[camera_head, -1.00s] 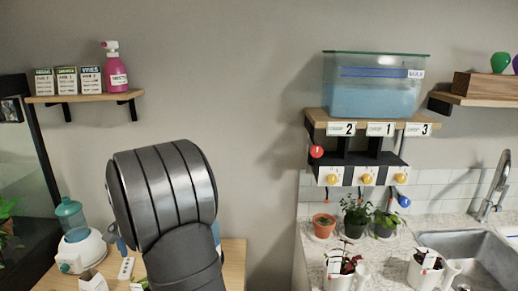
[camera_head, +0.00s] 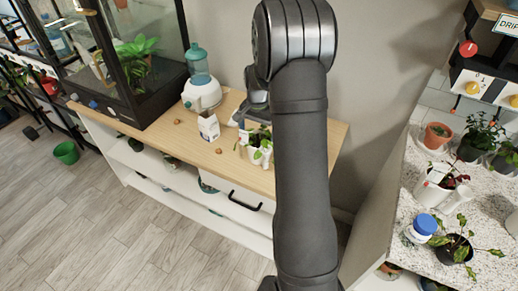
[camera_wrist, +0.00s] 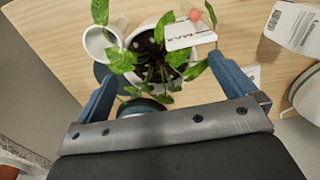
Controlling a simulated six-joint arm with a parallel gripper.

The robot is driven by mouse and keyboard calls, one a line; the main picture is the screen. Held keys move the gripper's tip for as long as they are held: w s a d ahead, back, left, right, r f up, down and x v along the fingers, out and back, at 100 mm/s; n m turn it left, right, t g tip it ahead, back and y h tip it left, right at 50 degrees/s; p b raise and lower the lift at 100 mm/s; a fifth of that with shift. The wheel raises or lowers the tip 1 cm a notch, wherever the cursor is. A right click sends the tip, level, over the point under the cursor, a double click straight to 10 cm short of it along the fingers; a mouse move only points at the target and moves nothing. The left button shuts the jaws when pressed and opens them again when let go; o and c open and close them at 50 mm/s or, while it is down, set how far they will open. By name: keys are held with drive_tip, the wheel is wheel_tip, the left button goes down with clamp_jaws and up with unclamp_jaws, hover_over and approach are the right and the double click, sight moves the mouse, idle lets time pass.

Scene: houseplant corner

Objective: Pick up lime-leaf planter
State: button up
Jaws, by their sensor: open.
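A white planter (camera_head: 258,157) with bright green leaves, which fits the lime-leaf planter, stands on the wooden cabinet top. In the wrist view the planter (camera_wrist: 143,38) shows its dark soil, leaves, a white tag card and a white ring-shaped part on its left. My gripper (camera_wrist: 165,82) is open, its blue fingers spread to either side of the lower leaves. The fingers are apart, with nothing clamped. In the head view my gripper (camera_head: 257,112) is just behind and above the planter, partly hidden by my arm.
A white carton (camera_head: 209,127) and a humidifier-like device with a teal tank (camera_head: 202,92) stand left of the planter. A glass terrarium (camera_head: 140,60) is farther left. The right counter (camera_head: 400,205) holds several potted plants and a blue-lidded jar (camera_head: 420,228). The cabinet front is clear.

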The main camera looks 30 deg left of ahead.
sight(259, 143)
drive_tip(key=shift+d+f, duration=0.15)
drive_tip(key=shift+f, duration=3.4)
drive_tip(key=c, duration=1.1)
drive_tip(key=shift+r, duration=0.15)
